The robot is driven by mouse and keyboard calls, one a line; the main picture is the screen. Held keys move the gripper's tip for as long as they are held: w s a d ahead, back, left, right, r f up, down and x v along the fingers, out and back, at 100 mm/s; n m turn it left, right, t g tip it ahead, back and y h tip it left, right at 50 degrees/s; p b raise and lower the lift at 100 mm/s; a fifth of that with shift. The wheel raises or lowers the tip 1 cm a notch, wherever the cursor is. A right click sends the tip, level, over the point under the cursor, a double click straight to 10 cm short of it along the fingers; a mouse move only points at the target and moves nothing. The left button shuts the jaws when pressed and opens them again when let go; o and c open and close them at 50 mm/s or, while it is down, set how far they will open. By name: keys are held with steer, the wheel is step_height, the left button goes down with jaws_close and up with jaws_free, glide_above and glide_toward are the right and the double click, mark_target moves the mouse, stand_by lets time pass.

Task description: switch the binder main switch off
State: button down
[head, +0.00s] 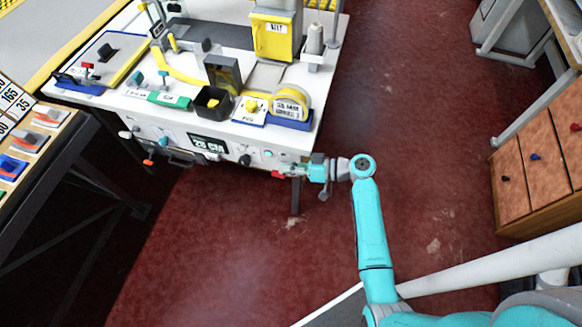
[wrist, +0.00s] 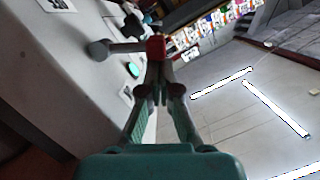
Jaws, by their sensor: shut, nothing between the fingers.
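The binder's white front panel (head: 225,155) faces me along the table's front edge. A red-tipped lever (head: 277,174) sticks out at its right end; no label marking it as the main switch is legible. In the wrist view the lever's red tip (wrist: 157,47) sits on a grey shaft that runs left to a round grey base. My gripper (head: 290,170) is at this lever. In the wrist view its fingertips (wrist: 158,80) are together just below the red tip, with nothing between them. I cannot tell whether they touch it.
The panel also carries an orange-tipped lever (head: 148,162), a teal knob (head: 163,141), a black knob (head: 245,160) and a display (head: 207,143). A green round button (wrist: 132,70) is close to the lever. The red floor is clear right of the table, up to a drawer cabinet (head: 540,170).

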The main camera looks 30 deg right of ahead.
steer(key=shift+s+a+f+n, duration=0.2)
steer(key=shift+n, duration=0.3)
stand_by(0.3)
steer(key=f+n+h, duration=0.1)
steer(key=n, duration=0.1)
steer(key=s+a+f+n+t, duration=0.1)
steer(key=f+n, duration=0.1)
steer(key=n, duration=0.1)
steer(key=f+n+t+h, duration=0.1)
steer(key=f+n, duration=0.1)
steer(key=shift+s+a+f+n+h, duration=0.2)
steer(key=shift+s+a+n+h, duration=0.1)
stand_by(0.4)
steer(key=shift+f, duration=0.15)
stand_by(0.4)
steer(key=shift+s+d, duration=0.1)
steer(key=v, duration=1.1)
steer(key=shift+s+d, duration=0.2)
steer(key=shift+s, duration=0.15)
steer(key=shift+a, duration=0.1)
